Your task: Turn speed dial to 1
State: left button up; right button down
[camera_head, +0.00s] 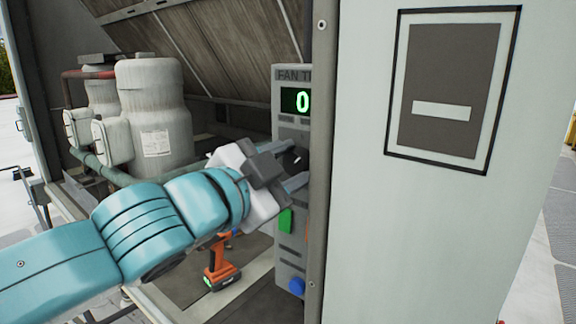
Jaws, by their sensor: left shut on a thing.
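The fan control panel (291,252) is a grey upright box inside the cabinet, partly hidden at its right by the cabinet's edge. Its display (296,101) shows a green 0. My left gripper (295,168) reaches the panel below the display, its fingers shut around the dark speed dial (293,158). The gripper covers most of the dial, so its pointer and marks cannot be read. My right gripper is not in view.
A green button (286,220) and a blue knob (297,286) sit lower on the panel. An orange drill (220,262) stands on the cabinet floor under my left arm. Grey tanks (155,115) stand at left. A pale cabinet door (430,230) fills the right.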

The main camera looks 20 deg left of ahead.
pick_arm(q)
jog(key=shift+m, duration=1.5)
jog(key=o, duration=1)
jog(key=shift+o, duration=0.2)
jog(key=p+v, duration=0.1)
jog(key=v, duration=1.5)
jog(key=shift+s, duration=0.1)
